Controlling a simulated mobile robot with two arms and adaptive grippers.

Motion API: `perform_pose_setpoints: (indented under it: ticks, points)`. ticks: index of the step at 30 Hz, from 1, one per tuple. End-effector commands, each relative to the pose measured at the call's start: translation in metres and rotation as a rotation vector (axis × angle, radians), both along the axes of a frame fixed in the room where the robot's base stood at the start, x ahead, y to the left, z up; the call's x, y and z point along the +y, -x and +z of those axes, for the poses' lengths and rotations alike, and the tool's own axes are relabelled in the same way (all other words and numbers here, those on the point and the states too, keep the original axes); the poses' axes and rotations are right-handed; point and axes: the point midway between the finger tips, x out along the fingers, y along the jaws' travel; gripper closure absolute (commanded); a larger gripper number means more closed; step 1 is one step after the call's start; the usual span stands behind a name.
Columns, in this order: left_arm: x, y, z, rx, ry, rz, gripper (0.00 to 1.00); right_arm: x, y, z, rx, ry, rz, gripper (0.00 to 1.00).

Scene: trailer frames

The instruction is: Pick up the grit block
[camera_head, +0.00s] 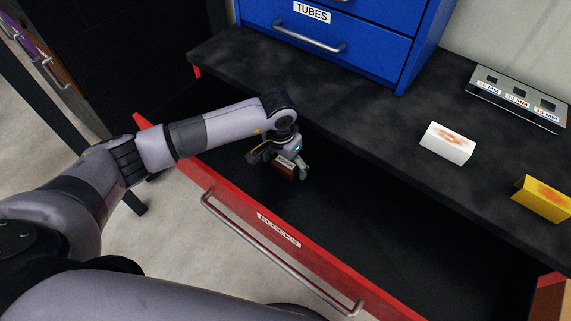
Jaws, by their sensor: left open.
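The grit block is a small brown block (284,171) with a white label, whose lettering is too small to read surely. It sits inside the open red drawer (265,232), toward its left part. My left gripper (279,166) reaches down into the drawer from the left and is open, with its fingers around the block or just beside it. The wrist and fingers hide part of the block, and I cannot tell whether the fingers touch it. My right gripper is not in view.
The drawer front has a long metal handle (262,254). A black worktop (370,120) overhangs the drawer's far side. On it stand a white block (447,146), a yellow block (540,200), a gauge plate (517,100) and a blue "TUBES" cabinet (375,35). The drawer's right part looks empty.

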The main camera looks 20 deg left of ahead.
Motion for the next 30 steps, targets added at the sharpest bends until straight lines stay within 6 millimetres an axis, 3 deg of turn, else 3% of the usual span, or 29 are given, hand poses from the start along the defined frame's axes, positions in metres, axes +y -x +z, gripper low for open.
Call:
perform_pose_setpoints:
  ticks: [25, 30]
  points:
    - [0.0003, 0.0, 0.0006, 0.0, 0.0, 0.001, 0.69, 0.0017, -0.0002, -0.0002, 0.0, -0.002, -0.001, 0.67]
    - [0.0002, -0.0003, 0.0009, -0.001, 0.0, 0.001, 0.71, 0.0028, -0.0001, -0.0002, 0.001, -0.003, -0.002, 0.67]
